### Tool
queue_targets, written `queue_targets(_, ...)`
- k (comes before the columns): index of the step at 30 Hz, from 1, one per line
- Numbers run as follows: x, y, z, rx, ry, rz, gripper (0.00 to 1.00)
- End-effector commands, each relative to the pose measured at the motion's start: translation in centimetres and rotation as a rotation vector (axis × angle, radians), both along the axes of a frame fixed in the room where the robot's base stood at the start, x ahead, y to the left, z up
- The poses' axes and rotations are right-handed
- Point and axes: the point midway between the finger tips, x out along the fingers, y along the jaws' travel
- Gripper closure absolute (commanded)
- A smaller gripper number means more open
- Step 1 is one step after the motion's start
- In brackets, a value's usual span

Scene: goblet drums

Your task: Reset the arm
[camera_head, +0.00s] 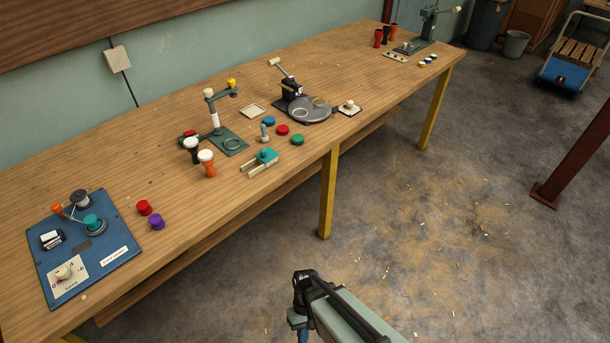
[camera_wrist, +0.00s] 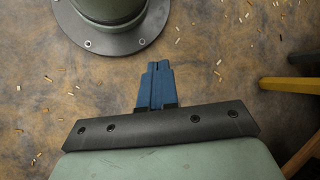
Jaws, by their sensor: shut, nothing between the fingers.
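My gripper (camera_wrist: 157,68) shows in the wrist view as two blue fingers pressed together, with nothing between them. It points at the floor, near my round base flange at the top of that view. In the head view my arm (camera_head: 345,310) reaches in from the bottom edge. It hangs over the open floor in front of the bench, apart from everything on it. The fingers are mostly hidden behind the wrist in the head view.
The wooden workbench (camera_head: 130,175) runs along the wall with goblet drums (camera_head: 207,165), presses, coloured caps and a blue board (camera_head: 115,232) on it. A yellow bench leg (camera_head: 328,195) stands nearest the arm.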

Motion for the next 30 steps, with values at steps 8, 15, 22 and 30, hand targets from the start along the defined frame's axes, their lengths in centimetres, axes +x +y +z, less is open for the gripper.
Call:
queue_targets(8, -1.1, -8.0, -1.8, -0.113, -0.016, -0.144, 1.0)
queue_targets(15, -3.2, -13.8, -2.9, -0.2, -0.019, -0.251, 1.0)
queue_targets(22, -5.0, -17.1, -3.5, -0.255, -0.017, -0.316, 1.0)
queue_targets(30, -5.6, -18.0, -3.6, -0.271, -0.019, -0.333, 1.0)
